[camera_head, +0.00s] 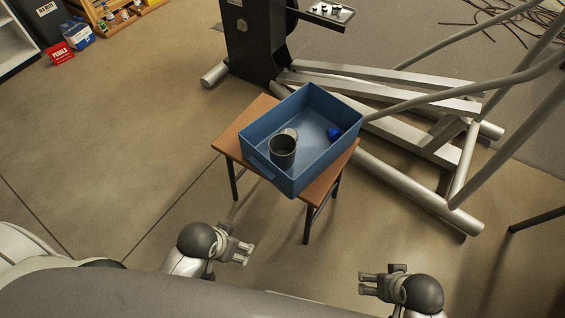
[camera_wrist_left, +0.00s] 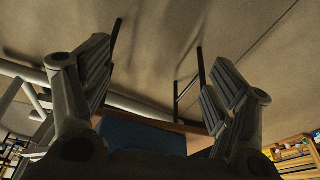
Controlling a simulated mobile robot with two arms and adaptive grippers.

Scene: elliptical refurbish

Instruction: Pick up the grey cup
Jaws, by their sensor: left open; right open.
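The grey cup (camera_head: 282,152) stands inside a blue bin (camera_head: 262,177), near the bin's left wall. The bin rests on a small brown table (camera_head: 229,143). My left gripper (camera_head: 247,252) is open and empty, low in front of the table and well apart from the cup. In the left wrist view its two fingers (camera_wrist_left: 158,85) are spread, and the blue bin (camera_wrist_left: 140,134) shows beyond them; the cup is not visible there. My right gripper (camera_head: 363,284) is open and empty, in front and to the right of the table.
A blue object (camera_head: 334,133) lies in the bin, right of the cup. A large exercise machine (camera_head: 400,90) stands behind and to the right of the table, its bars reaching close to the bin. A red sign (camera_head: 60,53) stands at the far left. The floor left of the table is clear.

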